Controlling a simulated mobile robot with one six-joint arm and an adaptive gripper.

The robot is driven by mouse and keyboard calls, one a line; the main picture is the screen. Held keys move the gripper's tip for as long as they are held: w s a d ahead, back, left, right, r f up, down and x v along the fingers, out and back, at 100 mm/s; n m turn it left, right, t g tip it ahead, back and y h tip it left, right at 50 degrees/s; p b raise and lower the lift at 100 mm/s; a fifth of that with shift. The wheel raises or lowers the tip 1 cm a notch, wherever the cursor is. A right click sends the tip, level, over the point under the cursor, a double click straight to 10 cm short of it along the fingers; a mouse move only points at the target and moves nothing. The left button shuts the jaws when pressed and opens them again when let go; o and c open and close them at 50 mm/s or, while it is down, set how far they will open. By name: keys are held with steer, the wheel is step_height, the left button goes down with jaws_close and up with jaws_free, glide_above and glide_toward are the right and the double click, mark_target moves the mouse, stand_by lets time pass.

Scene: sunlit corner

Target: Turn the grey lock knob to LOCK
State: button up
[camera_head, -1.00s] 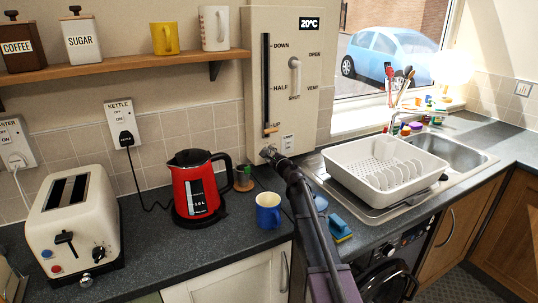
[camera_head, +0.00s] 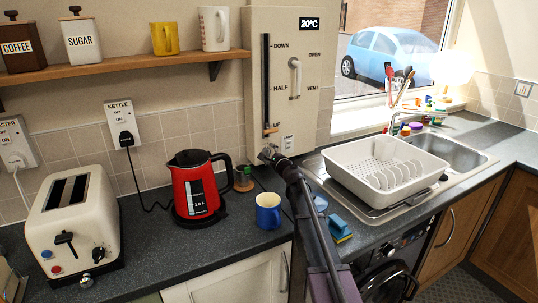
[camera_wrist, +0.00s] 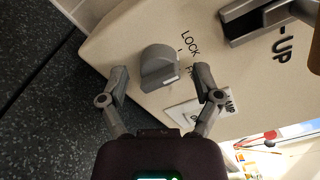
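The grey lock knob (camera_wrist: 160,67) is on the lower part of the cream panel (camera_wrist: 120,48) in the wrist view. Its ridge ends in a white mark at the lower right, toward a label partly hidden by a finger. The word LOCK is printed up and to the right of the knob, with a short tick between. My gripper (camera_wrist: 161,82) is open, with one finger on each side of the knob and visible gaps between. In the head view my gripper (camera_head: 270,155) is at the panel's lower edge, and the knob cannot be made out there.
The panel also has a slider handle (camera_head: 270,130) and a vent lever (camera_head: 296,70). A red kettle (camera_head: 196,188) and blue mug (camera_head: 268,211) stand left of my arm. A white dish rack (camera_head: 350,172) and a sponge (camera_head: 340,230) are to its right.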

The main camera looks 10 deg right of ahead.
steer(key=shift+s, duration=0.15)
steer(key=v, duration=1.1)
steer(key=shift+s, duration=0.35)
steer(key=shift+d+r, duration=0.1)
steer(key=shift+d, duration=0.05)
